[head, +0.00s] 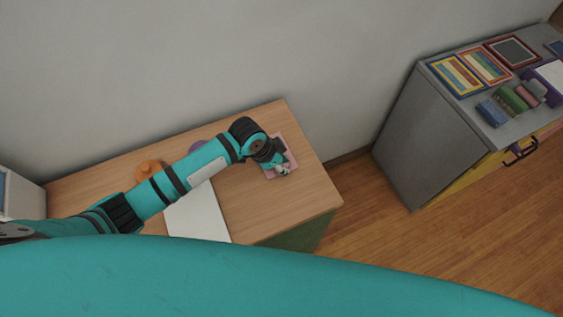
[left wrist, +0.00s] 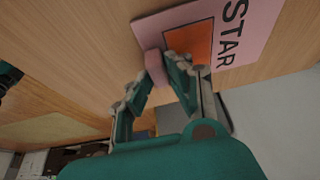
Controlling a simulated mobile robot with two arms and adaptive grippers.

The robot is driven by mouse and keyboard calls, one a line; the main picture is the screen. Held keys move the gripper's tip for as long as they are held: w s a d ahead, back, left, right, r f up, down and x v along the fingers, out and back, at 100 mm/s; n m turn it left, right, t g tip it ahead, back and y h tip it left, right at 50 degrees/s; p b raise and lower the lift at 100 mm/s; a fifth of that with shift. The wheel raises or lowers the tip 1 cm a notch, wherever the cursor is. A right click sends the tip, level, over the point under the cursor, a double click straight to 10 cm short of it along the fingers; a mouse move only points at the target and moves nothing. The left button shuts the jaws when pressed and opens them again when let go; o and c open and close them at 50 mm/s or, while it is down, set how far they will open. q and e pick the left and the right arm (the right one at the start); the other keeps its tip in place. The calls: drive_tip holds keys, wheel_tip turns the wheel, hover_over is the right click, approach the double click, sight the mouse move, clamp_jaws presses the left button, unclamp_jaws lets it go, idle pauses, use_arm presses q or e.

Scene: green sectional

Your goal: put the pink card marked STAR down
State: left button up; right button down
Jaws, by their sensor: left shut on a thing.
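The pink card marked STAR (left wrist: 243,46) shows in the left wrist view with an orange square and black letters. A small pink block (left wrist: 155,66) stands out from its edge. My left gripper (left wrist: 163,70) is shut on the card at this block. In the head view the card (head: 290,153) is over the right end of the wooden table (head: 310,188), partly hidden by my left gripper (head: 281,169). I cannot tell whether the card touches the tabletop. My right gripper is not in view.
A white sheet (head: 200,215), an orange object (head: 149,168) and a purple object (head: 197,146) are on the table, partly behind my arm. A wall runs behind it. A grey cabinet (head: 425,140) with several colourful items stands at the right, across a gap of floor.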

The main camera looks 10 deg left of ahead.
use_arm(q)
drive_tip(key=shift+f, duration=0.1)
drive_tip(key=o, duration=0.7)
drive_tip(key=shift+c, duration=0.2)
drive_tip(key=shift+o, duration=0.8)
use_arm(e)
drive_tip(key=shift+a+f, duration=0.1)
use_arm(q)
drive_tip(key=v, duration=1.2)
drive_tip(key=shift+b, duration=0.4)
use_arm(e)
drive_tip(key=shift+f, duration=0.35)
use_arm(q)
drive_tip(key=shift+s, duration=0.1)
